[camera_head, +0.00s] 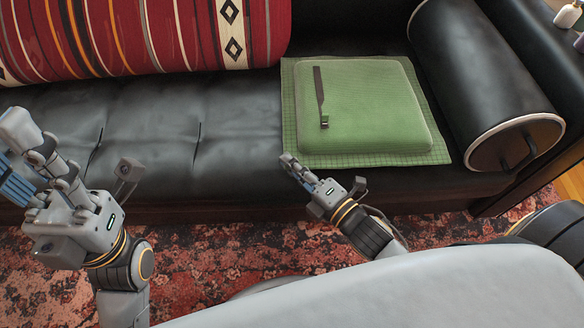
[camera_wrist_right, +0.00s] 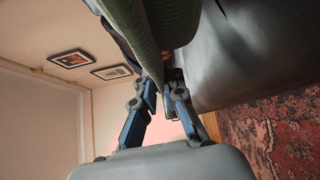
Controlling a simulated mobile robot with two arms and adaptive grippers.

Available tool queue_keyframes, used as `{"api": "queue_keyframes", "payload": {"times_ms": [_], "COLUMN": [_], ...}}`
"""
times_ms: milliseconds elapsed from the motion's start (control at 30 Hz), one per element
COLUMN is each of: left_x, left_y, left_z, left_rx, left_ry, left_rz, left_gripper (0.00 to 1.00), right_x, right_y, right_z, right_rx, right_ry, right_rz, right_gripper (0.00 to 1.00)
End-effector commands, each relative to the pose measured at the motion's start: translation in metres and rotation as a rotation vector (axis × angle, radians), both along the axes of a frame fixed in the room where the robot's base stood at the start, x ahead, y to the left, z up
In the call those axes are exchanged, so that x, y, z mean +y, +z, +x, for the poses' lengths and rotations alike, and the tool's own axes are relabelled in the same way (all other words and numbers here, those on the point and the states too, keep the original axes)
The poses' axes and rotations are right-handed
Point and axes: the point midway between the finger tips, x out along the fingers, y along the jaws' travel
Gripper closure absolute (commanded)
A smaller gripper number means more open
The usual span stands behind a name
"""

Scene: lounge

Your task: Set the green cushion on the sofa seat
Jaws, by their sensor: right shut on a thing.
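The green cushion (camera_head: 372,108), with a dark strap on top, lies flat over a green checked mat (camera_head: 438,156) on the black sofa seat (camera_head: 235,120). My right gripper (camera_head: 288,162) is at the cushion's front left corner. In the right wrist view the cushion (camera_wrist_right: 136,28) comes down between the fingers, and this gripper (camera_wrist_right: 160,98) is shut on its edge. Whether the cushion's underside touches the mat is hidden. My left gripper (camera_head: 22,158) is open and empty, in front of the sofa at the far left.
A striped red cushion (camera_head: 130,35) leans along the sofa back. The seat left of the mat is clear. A red patterned rug (camera_head: 200,265) covers the floor.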

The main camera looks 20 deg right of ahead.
Motion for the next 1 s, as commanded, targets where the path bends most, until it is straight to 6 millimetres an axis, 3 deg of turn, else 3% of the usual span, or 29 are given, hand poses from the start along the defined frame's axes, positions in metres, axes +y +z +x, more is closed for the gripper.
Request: {"api": "queue_keyframes", "payload": {"times_ms": [267,300,400,767,1000], "left_x": [0.000,0.000,0.000,0.000,0.001], "left_y": [0.001,0.001,0.001,0.002,0.007], "left_z": [0.000,0.000,0.000,0.000,-0.004], "left_rx": [0.000,-0.001,-0.001,-0.001,0.002], "left_ry": [0.000,0.000,0.000,0.000,-0.001], "left_rz": [0.000,0.001,0.001,0.001,-0.007], "left_gripper": [0.60,0.60,0.60,0.60,0.60], "right_x": [0.000,0.000,0.000,0.000,-0.013], "right_y": [0.001,-0.001,-0.001,0.001,0.002], "right_z": [0.001,0.000,0.000,-0.001,-0.030], "right_rx": [-0.005,0.002,0.002,0.002,0.008], "right_ry": [0.000,-0.001,-0.001,-0.001,-0.002], "right_rz": [-0.001,0.004,0.004,0.003,0.003], "right_gripper": [1.00,0.88,0.68,0.68,0.68]}}
